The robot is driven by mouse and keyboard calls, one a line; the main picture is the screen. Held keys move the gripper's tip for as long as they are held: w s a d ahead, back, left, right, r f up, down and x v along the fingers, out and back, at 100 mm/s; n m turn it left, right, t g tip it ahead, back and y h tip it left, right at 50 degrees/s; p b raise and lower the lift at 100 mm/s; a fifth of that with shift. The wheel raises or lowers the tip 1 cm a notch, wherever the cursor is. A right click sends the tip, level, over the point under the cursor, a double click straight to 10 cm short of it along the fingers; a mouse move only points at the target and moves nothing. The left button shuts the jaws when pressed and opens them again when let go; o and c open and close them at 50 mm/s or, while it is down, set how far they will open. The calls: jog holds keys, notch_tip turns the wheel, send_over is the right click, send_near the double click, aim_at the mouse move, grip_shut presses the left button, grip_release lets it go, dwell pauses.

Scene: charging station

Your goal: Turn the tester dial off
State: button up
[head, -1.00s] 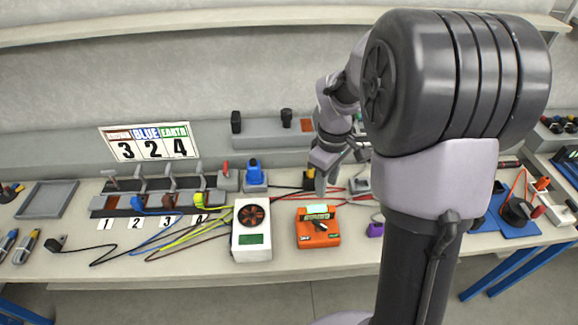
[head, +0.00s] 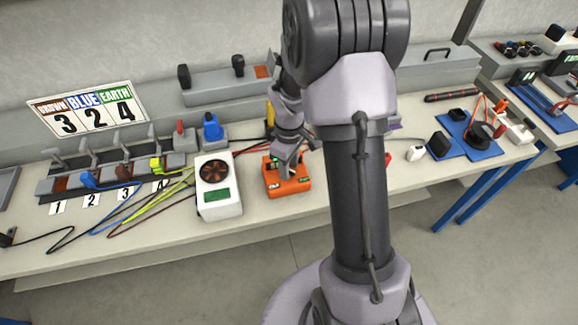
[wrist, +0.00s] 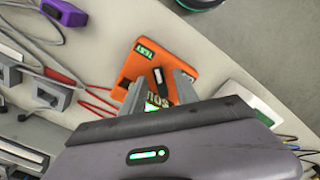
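The tester is an orange box (head: 289,186) on the bench, right of the white fan unit in the head view. In the wrist view the orange tester (wrist: 150,55) shows a green "TEST" label and a small dial (wrist: 158,76) with a black and pale pointer. My gripper (head: 284,168) is directly over the tester and hides part of its top. In the wrist view my gripper (wrist: 158,80) has its two fingers apart, on either side of the dial. Whether they touch the dial I cannot tell. Part of a lit green display shows between the fingers.
The white fan unit (head: 219,205) stands close left of the tester. Red cables and a purple block (wrist: 65,13) lie nearby. A row of levers with coloured cables is at the left. A blue mat (head: 468,142) with black devices is to the right.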

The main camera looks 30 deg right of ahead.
grip_shut()
jog(key=shift+m, duration=0.4)
jog(key=m, duration=0.3)
jog(key=shift+a+m, duration=0.1)
jog(key=shift+m, duration=0.3)
jog(key=m, duration=0.4)
jog(key=shift+a+m+b, duration=0.1)
jog(key=shift+m+b, duration=0.2)
jog(key=shift+b, duration=0.1)
jog(key=m, duration=0.4)
jog(key=shift+a+b, duration=0.1)
jog(key=shift+b, duration=0.3)
jog(key=m+b, duration=0.1)
jog(key=m, duration=0.3)
jog(key=shift+w+m, duration=0.1)
jog(key=shift+m, duration=0.2)
